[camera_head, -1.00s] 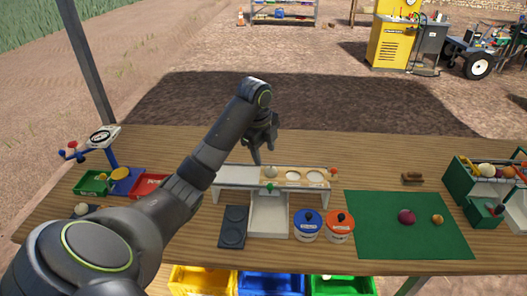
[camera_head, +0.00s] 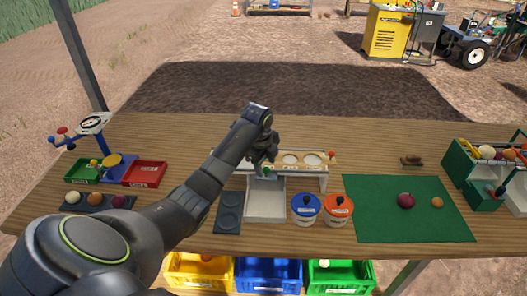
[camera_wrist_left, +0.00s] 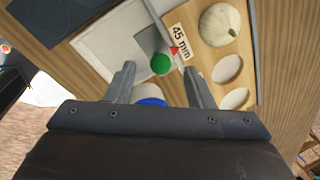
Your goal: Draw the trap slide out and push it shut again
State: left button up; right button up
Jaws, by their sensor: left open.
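A white stand with a wooden top (camera_head: 314,161) has round holes, and a green ball knob (camera_head: 267,173) shows at its front edge. In the left wrist view the green knob (camera_wrist_left: 160,64) sits at the end of a grey plate (camera_wrist_left: 149,44), which looks like the trap slide, above a white tray (camera_wrist_left: 105,40). My left gripper (camera_head: 265,162) is over the stand's front. In its wrist view the open fingers (camera_wrist_left: 159,78) lie either side of the knob. Whether they touch it I cannot tell. My right gripper is out of view.
A blue-lidded jar (camera_head: 306,206) and an orange-lidded jar (camera_head: 338,207) stand right of the tray (camera_head: 265,205). A dark plate (camera_head: 229,212) lies left. A green mat (camera_head: 390,225) lies further right.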

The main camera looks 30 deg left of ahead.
pick_arm(q)
jog(key=shift+w+f, duration=0.25)
jog(key=shift+f, duration=0.85)
grip_shut()
jog(key=shift+s+d+r+p, duration=0.1)
jog(key=shift+s+d+p, duration=0.15)
jog(key=shift+p, duration=0.35)
jog(key=s+d+p, duration=0.4)
jog(key=s+p, duration=0.2)
jog(key=p, duration=0.1)
jog(key=shift+s, duration=0.3)
jog(key=shift+s+f, duration=0.1)
jog(key=shift+f, duration=0.15)
dwell(0.6)
